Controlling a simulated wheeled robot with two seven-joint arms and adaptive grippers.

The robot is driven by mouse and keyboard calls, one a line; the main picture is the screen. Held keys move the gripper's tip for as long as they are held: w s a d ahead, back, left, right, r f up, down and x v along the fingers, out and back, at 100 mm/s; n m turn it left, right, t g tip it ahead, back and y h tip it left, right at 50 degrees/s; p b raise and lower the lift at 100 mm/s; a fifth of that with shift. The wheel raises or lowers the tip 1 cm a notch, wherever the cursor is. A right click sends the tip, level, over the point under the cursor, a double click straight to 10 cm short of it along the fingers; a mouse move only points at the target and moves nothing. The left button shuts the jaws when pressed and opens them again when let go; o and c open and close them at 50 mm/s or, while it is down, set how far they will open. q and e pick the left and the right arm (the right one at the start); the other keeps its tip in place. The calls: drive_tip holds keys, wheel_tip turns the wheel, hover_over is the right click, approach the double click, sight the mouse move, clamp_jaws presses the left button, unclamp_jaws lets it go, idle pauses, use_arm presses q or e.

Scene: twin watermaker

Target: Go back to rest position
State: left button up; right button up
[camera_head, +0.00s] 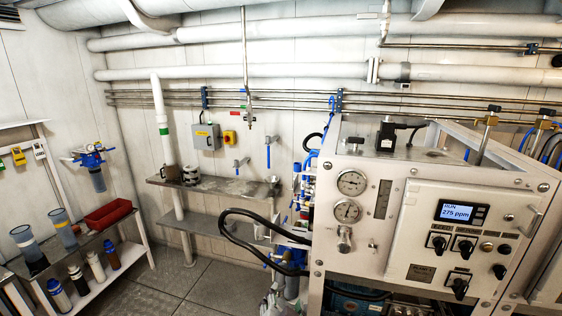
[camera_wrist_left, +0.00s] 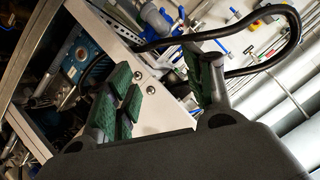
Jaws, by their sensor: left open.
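My left gripper (camera_wrist_left: 166,84) is open in the left wrist view. Its two green-padded fingers stand apart with nothing between them. Beyond them are the white side of the watermaker frame, a black hose and blue fittings. In the head view, only a small part of what looks like my left gripper (camera_head: 271,304) shows at the bottom edge, low and left of the watermaker cabinet (camera_head: 375,232). My right gripper is in neither view.
The watermaker panel has gauges and a lit display (camera_head: 462,211). Black hoses (camera_head: 240,238) loop out from its left side. A metal wall shelf (camera_head: 220,189) holds mugs. A rack with bottles and a red tray (camera_head: 108,214) stands at left. The floor (camera_head: 165,278) between is clear.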

use_arm(q)
drive_tip(key=s+a+f+n+g+y, duration=0.1)
drive_tip(key=s+a+f+n+g, duration=0.3)
drive_tip(key=s+a+f, duration=0.6)
drive_tip(key=s+a+f+n+g, duration=0.2)
drive_tip(key=s+a+f+g, duration=0.35)
drive_tip(key=a, duration=0.75)
wheel_tip(320, 180, down, 36)
drive_tip(key=s+g, duration=0.1)
drive_tip(key=s, duration=0.1)
drive_tip(key=s+a+f, duration=0.2)
drive_tip(key=s+f, duration=0.7)
drive_tip(key=s, duration=0.1)
drive_tip(key=s+a+f+g, duration=0.1)
drive_tip(key=s+a+f, duration=0.1)
drive_tip(key=s+f, duration=0.8)
drive_tip(key=shift+s+f+m, duration=0.15)
drive_tip(key=shift+s+m, duration=0.25)
drive_tip(key=shift+s, duration=0.35)
drive_tip(key=shift+g, duration=0.25)
idle(0.5)
idle(0.5)
